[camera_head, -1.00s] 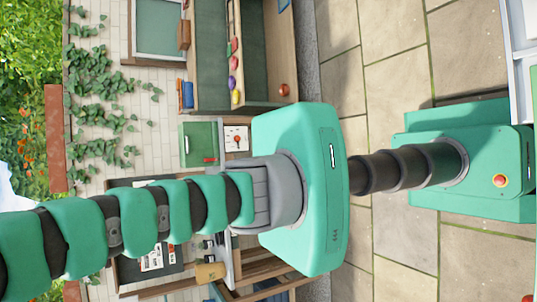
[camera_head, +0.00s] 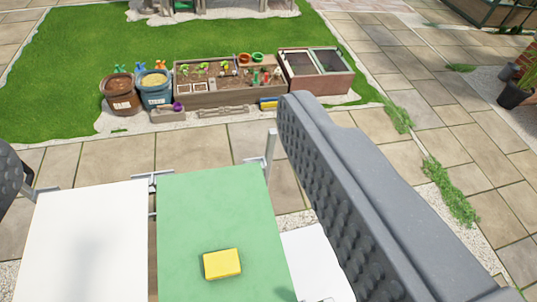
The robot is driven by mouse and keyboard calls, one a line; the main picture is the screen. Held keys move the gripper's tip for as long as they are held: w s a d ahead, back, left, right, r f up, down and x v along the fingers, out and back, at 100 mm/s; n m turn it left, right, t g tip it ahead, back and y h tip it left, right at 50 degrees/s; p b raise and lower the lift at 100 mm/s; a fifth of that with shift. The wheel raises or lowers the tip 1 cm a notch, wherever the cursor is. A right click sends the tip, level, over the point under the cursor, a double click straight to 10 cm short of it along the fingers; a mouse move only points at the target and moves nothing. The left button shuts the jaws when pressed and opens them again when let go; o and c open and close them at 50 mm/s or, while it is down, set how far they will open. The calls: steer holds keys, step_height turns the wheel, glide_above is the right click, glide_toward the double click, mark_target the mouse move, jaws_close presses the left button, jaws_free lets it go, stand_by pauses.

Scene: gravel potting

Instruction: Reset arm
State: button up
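My gripper (camera_head: 150,145) is open and empty. Its right finger (camera_head: 350,190) is a large dark grey pad with a studded inner face, reaching up from the lower right. Only a small part of its left finger (camera_head: 8,172) shows at the left edge. Between and below the fingers lies a green panel (camera_head: 205,205) with a yellow block (camera_head: 222,264) on it. The rest of my arm is out of view.
A white panel (camera_head: 85,235) adjoins the green one on the left. Farther off, a wooden planter (camera_head: 215,97) with seedlings, two tubs with a blue one (camera_head: 155,92) on the right, and a lidded frame (camera_head: 315,75) stand along the lawn (camera_head: 60,75). Paving (camera_head: 110,160) between is clear.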

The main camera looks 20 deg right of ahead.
steer(key=shift+s+a+r, duration=0.35)
steer(key=shift+a+r, duration=0.05)
steer(key=shift+a, duration=0.05)
step_height(320, 180, down, 10)
steer(key=b, duration=1)
